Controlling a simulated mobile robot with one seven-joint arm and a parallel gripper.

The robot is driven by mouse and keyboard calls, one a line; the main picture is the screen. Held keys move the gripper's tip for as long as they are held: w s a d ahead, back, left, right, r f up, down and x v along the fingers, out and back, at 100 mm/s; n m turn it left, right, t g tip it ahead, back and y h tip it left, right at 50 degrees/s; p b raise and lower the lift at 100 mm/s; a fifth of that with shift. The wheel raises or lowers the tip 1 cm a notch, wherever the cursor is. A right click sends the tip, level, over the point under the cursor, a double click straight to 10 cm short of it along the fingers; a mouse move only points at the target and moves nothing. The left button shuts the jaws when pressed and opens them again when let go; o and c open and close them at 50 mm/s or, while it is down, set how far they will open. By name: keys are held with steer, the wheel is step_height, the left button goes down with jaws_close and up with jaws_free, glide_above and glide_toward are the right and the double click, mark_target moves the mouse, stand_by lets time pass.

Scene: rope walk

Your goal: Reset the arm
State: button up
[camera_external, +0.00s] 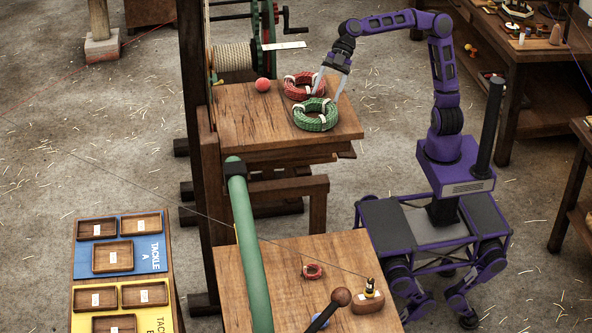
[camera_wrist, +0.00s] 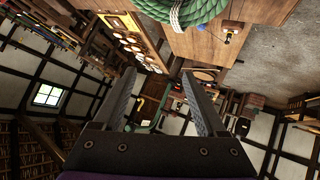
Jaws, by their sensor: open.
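My gripper (camera_external: 329,86) is at the end of my purple arm, low over the upper wooden table (camera_external: 240,124). Its fingers are apart, close behind the green rope coil (camera_external: 317,115) and at the right of the red rope coil (camera_external: 298,86); I cannot tell whether they touch either. In the wrist view the two fingers of my gripper (camera_wrist: 160,90) are spread with nothing between them. The green coil (camera_wrist: 190,12) shows beyond them at the top edge.
A red ball (camera_external: 263,85) lies left of the coils. A rope drum (camera_external: 232,57) with a crank stands behind. The lower table (camera_external: 275,270) holds a small red ring (camera_external: 313,271) and a wooden block (camera_external: 367,303). Tackle trays (camera_external: 113,256) stand at the lower left. A green pipe (camera_external: 246,235) runs between.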

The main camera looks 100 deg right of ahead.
steer(key=s+d+f+m+h+p, duration=0.1)
steer(key=s+d+f+m, duration=0.3)
steer(key=s, duration=0.4)
steer(key=s+d+f+m+h+p, duration=0.1)
steer(key=s+d+f+m+h, duration=0.3)
steer(key=s, duration=0.4)
steer(key=s+d+f+m+h+p, duration=0.2)
steer(key=s+d+f+m+h, duration=0.1)
steer(key=s+m, duration=0.4)
steer(key=shift+s+d+f+g, duration=0.3)
steer(key=shift+s+d+f, duration=0.5)
steer(key=shift+f, duration=0.5)
steer(key=shift+s+a, duration=0.1)
steer(key=shift+a, duration=0.05)
